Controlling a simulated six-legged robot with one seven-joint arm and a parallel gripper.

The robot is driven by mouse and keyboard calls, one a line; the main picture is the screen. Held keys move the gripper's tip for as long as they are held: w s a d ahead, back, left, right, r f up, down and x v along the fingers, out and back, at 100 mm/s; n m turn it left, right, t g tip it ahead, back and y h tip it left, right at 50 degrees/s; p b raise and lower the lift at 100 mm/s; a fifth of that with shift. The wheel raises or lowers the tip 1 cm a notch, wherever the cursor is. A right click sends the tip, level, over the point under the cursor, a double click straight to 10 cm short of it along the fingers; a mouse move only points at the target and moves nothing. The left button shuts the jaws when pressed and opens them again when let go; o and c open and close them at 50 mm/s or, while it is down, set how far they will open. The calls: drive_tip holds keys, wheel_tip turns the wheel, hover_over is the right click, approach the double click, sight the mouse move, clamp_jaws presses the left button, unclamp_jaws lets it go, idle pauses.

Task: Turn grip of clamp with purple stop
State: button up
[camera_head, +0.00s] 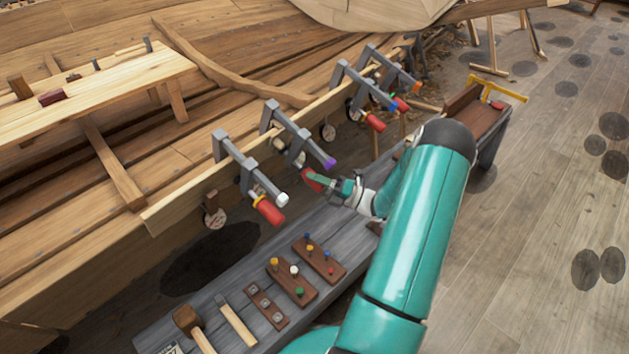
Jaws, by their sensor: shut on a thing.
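The clamp with the purple stop (330,164) is the second from the left on the hull's upper plank. Its grey bar (298,132) slants down to the right and ends in that stop. Its red grip (309,184) hangs below the bar. My gripper (318,180) is shut on this red grip, reaching in from the right. The fingers cover part of the grip, so its exact turn cannot be told.
A white-stop clamp (282,200) is at the left; clamps with blue (393,106) and orange (416,87) stops are beyond. A grey bench (350,228) below holds peg boards (318,259) and a mallet (187,320). Open floor lies right.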

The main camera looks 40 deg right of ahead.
drive_tip(key=shift+s+f+m+y, duration=0.1)
drive_tip(key=shift+m+y, duration=0.2)
drive_tip(key=shift+m, duration=0.3)
drive_tip(key=o, duration=1)
drive_tip(key=v, duration=1.3)
drive_tip(key=shift+s+d+f+y, duration=0.15)
drive_tip(key=shift+d+f+y, duration=0.05)
drive_tip(key=shift+f+y, duration=0.15)
